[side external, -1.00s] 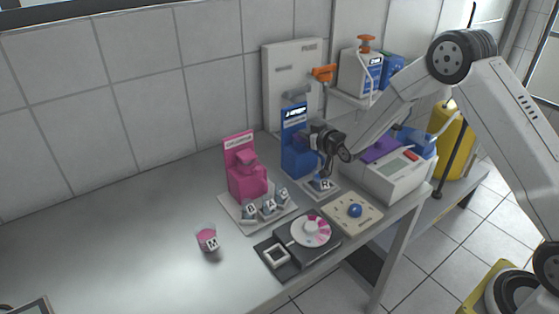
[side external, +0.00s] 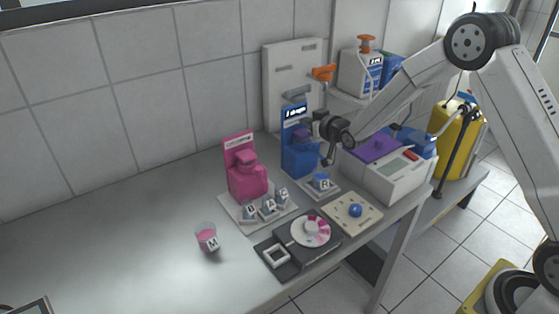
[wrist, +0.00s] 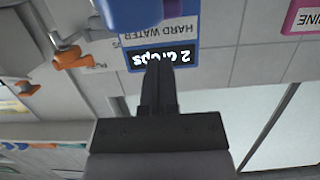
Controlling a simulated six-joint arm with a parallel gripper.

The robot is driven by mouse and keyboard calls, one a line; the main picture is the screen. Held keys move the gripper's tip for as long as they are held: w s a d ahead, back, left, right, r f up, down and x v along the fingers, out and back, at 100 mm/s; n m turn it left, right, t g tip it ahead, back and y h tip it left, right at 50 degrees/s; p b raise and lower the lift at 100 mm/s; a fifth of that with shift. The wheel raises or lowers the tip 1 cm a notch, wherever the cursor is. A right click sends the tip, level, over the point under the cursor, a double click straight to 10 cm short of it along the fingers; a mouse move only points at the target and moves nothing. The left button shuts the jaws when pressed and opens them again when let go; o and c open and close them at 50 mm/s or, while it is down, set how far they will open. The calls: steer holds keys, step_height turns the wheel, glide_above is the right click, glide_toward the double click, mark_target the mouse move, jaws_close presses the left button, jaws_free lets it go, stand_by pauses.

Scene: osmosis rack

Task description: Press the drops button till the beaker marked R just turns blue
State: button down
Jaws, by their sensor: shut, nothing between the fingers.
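The blue hard water dispenser (side external: 297,158) stands near the back wall in the side view. Its display reads "2 drops" in the wrist view, where it appears upside down (wrist: 162,57). The beaker marked R (side external: 321,183) stands upright on the pale base in front of the dispenser. It looks bluish, but it is too small to judge the shade. My gripper (wrist: 157,68) is shut and empty, and its fingertips overlap the display's edge in the wrist view. In the side view my gripper (side external: 314,117) is beside the dispenser's upper part. The drops button cannot be made out clearly.
A beaker marked M (side external: 207,238) holds pink liquid. A beige pad (side external: 340,221) with a blue knob lies in front.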

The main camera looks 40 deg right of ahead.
steer(key=v, duration=0.9)
steer(key=shift+s, duration=0.25)
steer(key=shift+s+f, duration=0.1)
stand_by(0.5)
steer(key=s+a+f+g, duration=0.2)
steer(key=s+g, duration=0.4)
steer(key=s, duration=0.6)
steer(key=s+a+f+g, duration=0.2)
steer(key=s+g, duration=0.4)
steer(key=s, duration=0.6)
steer(key=shift+a+f+g, duration=0.2)
steer(key=shift+a+g, duration=0.1)
steer(key=shift+a, duration=0.15)
steer(key=shift+s, duration=0.1)
